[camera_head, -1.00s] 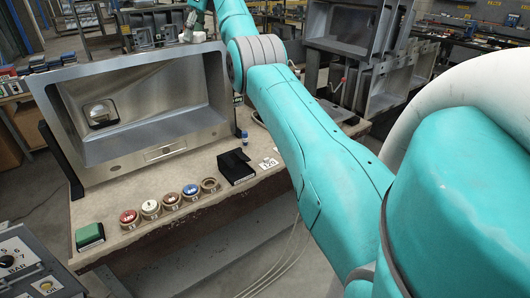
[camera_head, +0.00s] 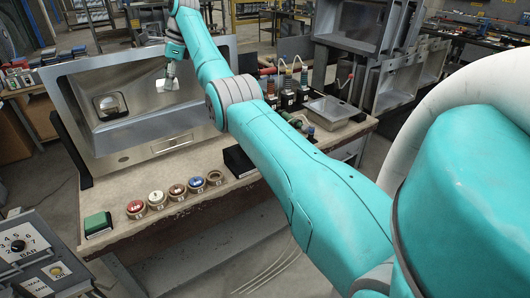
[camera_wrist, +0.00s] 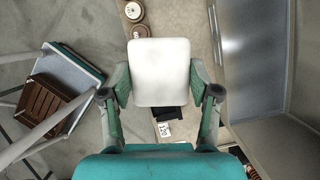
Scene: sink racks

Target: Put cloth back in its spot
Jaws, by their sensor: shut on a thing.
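The cloth is a flat, pale white, roughly square piece. In the head view, the cloth (camera_head: 168,85) hangs from my gripper (camera_head: 172,70) in front of the tilted steel sink (camera_head: 140,127). In the wrist view, the cloth (camera_wrist: 160,72) sits between the two fingers of my gripper (camera_wrist: 160,90), which are shut on it. It is clear of the bench top (camera_head: 190,205). In the wrist view it hides part of the bench under it.
Along the bench front are a green-topped block (camera_head: 98,224), several round discs, including a red one (camera_head: 135,208), and a black box (camera_head: 238,160) partly behind my arm. Hoses and a grey tray (camera_head: 332,110) stand at the right. A brown crate (camera_wrist: 42,103) shows in the wrist view.

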